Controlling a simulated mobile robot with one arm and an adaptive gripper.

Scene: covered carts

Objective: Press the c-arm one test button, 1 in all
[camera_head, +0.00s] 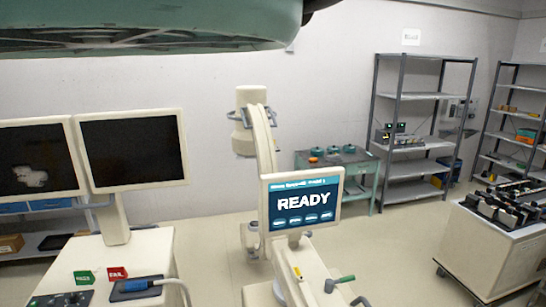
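A cream-coloured C-arm (262,140) stands upright in the middle of the room. In front of it, a tilted screen (302,225) shows "READY" in white on blue, with a row of small labels below. My gripper is not in this view.
A green table (362,181) and grey shelves (425,96) stand behind. A cart (482,250) is right. Floor shows between.

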